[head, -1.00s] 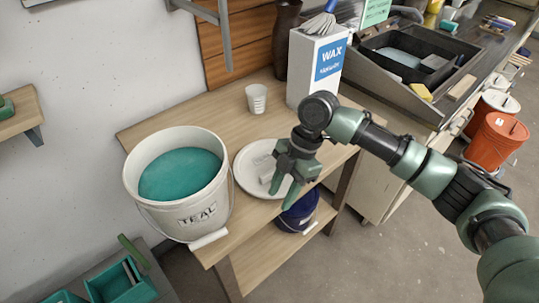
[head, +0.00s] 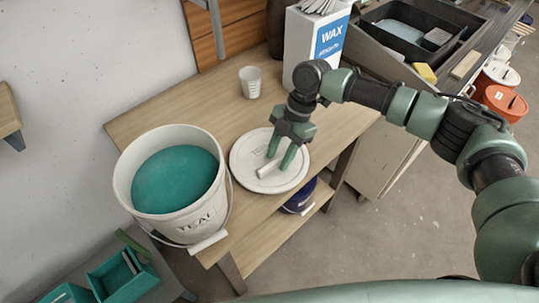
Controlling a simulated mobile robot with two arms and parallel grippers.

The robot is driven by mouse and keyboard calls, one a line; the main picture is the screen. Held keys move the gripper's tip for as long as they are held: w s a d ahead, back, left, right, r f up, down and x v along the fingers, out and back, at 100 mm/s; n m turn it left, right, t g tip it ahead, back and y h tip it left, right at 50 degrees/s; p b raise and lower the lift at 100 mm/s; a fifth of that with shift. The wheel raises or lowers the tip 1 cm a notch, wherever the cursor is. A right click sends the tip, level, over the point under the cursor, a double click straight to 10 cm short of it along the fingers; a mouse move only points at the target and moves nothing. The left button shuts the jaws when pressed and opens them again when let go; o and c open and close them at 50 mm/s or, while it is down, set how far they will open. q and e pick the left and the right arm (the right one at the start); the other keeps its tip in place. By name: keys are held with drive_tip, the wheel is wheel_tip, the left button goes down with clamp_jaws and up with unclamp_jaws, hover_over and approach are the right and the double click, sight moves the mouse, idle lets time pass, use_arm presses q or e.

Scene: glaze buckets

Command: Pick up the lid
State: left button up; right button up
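The lid (head: 246,159) is a round, off-white disc lying flat on the wooden table, right of the teal bucket. A pale bar-shaped handle (head: 267,170) shows on it. My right gripper (head: 279,160) is over the lid, fingers pointing down and spread, with the tips close to the handle. I cannot tell whether they touch it. The white bucket (head: 180,222) labelled TEAL stands open and full of teal glaze. My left gripper is not in view.
A small white cup (head: 250,82) stands behind the lid. A WAX box (head: 318,45) stands at the back of the table (head: 150,115). A dark blue bucket (head: 300,200) sits on the lower shelf. Orange buckets (head: 503,103) stand at the right.

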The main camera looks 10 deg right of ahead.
drive_tip(key=shift+s, duration=0.15)
drive_tip(key=c, duration=0.6)
clamp_jaws()
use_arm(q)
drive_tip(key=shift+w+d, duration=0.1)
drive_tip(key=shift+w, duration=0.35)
